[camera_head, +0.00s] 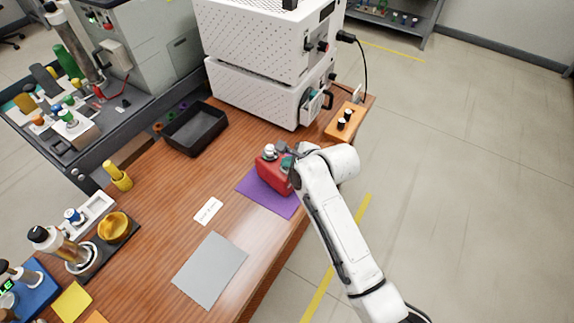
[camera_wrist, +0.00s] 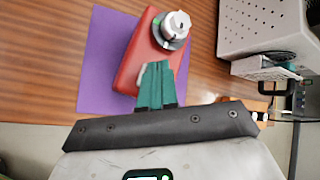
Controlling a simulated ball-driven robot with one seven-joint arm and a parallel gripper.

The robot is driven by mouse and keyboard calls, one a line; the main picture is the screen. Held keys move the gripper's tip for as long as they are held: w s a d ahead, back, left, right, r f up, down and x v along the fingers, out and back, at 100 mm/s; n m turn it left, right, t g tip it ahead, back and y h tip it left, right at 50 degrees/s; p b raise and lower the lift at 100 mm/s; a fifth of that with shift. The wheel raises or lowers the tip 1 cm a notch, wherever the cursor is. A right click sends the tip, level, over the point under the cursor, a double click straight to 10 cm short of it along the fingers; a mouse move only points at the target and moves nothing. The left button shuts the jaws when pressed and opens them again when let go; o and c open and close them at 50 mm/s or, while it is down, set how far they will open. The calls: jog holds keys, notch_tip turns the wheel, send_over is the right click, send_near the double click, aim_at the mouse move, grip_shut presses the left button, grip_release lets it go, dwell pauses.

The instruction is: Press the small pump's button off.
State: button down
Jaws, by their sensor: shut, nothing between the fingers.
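The small pump is a red box (camera_head: 270,176) on a purple mat (camera_head: 287,208) near the table's right edge. A round silver-grey knob-like part (camera_head: 269,150) stands on its top. In the wrist view the red pump (camera_wrist: 139,60) lies ahead of my gripper, with the silver part (camera_wrist: 174,27) at its upper right end. My gripper (camera_wrist: 158,66) has its green fingers together, with nothing between them. The fingertips overlap the pump's top in that view, close to the silver part. I cannot tell whether they touch it. A pale piece (camera_wrist: 143,78) shows left of the fingers, partly hidden.
White perforated boxes (camera_head: 250,100) stand at the back, with a wooden block with black knobs (camera_head: 342,124) beside them. A black tray (camera_head: 196,130) lies left of them. A white label card (camera_head: 208,211) and a grey sheet (camera_head: 210,270) lie flat in front. The table between is mostly clear.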

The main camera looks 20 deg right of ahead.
jog(key=shift+f, duration=0.5)
jog(key=shift+r, duration=0.2)
dwell(0.4)
jog(key=shift+r+p, duration=1.15)
jog(key=shift+p, duration=0.05)
notch_tip(320, 180, up, 5)
jog(key=p, duration=0.5)
dwell(0.4)
